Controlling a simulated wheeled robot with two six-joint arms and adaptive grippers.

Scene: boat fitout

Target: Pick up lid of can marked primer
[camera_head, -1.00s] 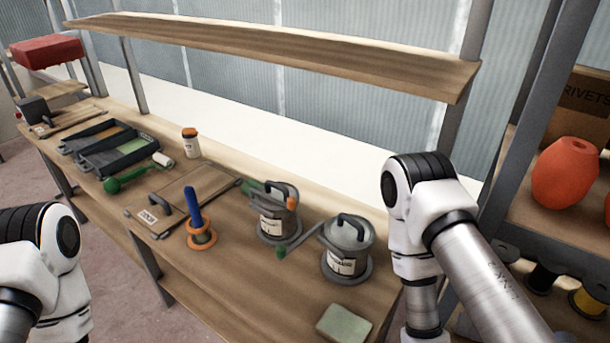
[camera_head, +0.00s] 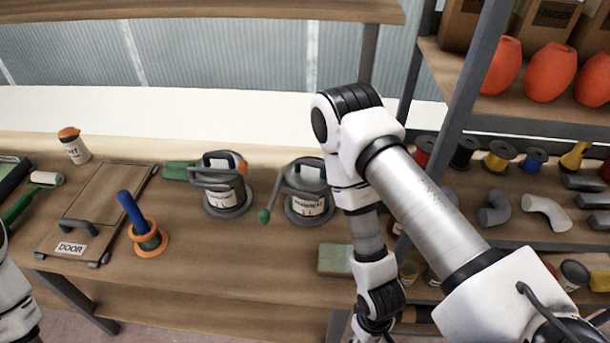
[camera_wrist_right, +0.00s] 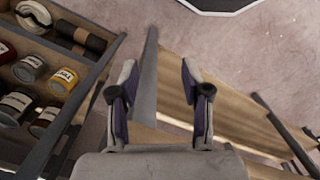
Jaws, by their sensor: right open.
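Two grey cans with handled lids stand on the wooden bench in the head view. The left can (camera_head: 225,195) and the right can (camera_head: 307,204) have white labels that I cannot read surely, so I cannot tell which is marked primer. Both lids are on, each with a dark arched handle. My right gripper (camera_wrist_right: 157,85) is open and empty in the right wrist view, pointing down past the bench edge toward the floor, away from both cans. In the head view my right arm hangs right of the cans. My left gripper is out of view; only arm parts show at the left edge.
A green block (camera_head: 335,259) lies near my right arm. Shelves of tins (camera_wrist_right: 62,80) stand on the right. An overhead shelf (camera_head: 200,10) spans the back.

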